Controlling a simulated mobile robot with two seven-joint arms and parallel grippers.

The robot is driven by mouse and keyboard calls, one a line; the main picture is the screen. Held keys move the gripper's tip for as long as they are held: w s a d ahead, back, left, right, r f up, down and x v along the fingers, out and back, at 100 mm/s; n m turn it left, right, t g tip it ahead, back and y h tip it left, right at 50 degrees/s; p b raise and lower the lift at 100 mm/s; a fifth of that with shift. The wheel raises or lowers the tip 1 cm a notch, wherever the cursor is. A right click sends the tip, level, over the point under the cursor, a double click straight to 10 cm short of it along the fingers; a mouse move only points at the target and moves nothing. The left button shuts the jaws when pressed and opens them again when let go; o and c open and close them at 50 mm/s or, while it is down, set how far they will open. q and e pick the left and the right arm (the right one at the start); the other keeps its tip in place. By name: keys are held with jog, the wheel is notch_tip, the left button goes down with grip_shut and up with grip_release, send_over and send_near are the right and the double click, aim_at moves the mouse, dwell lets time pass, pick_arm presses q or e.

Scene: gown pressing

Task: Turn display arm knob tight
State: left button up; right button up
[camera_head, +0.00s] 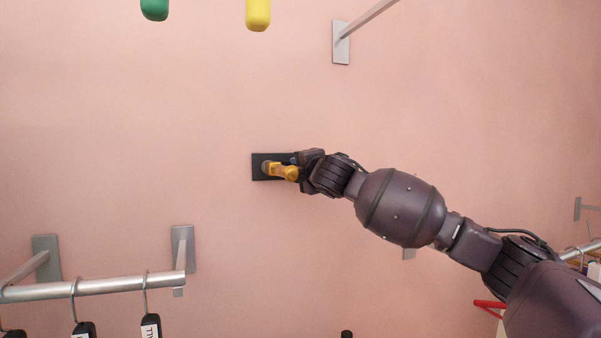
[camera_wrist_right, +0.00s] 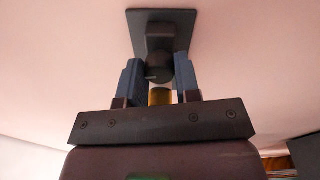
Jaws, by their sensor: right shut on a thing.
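A dark wall plate (camera_head: 257,166) is fixed to the pink wall near the middle of the head view, with a yellow-orange display arm (camera_head: 286,172) standing out from it. My right gripper (camera_head: 297,159) is at the right side of this mount. In the right wrist view, the plate (camera_wrist_right: 136,20) is straight ahead. The dark round knob (camera_wrist_right: 158,72) sits between the two blue-grey fingers of my right gripper (camera_wrist_right: 159,70), which are shut on it. A bit of yellow (camera_wrist_right: 160,97) shows below the knob. The knob is mostly hidden in the head view. My left gripper is out of view.
A metal rail (camera_head: 110,287) with hangers and black tags is at the lower left. A grey bracket with a rod (camera_head: 341,42) is above. Green (camera_head: 154,9) and yellow (camera_head: 258,14) rounded ends hang at the top. The wall around the mount is bare.

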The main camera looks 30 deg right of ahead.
jog(key=shift+f+m+h+b, duration=0.15)
jog(key=shift+m+b, duration=0.25)
jog(key=shift+m, duration=1.9)
jog(key=shift+r+m+h+b, duration=0.1)
jog(key=shift+m+h+b, duration=0.2)
jog(key=shift+m, duration=2)
jog(key=o, duration=0.9)
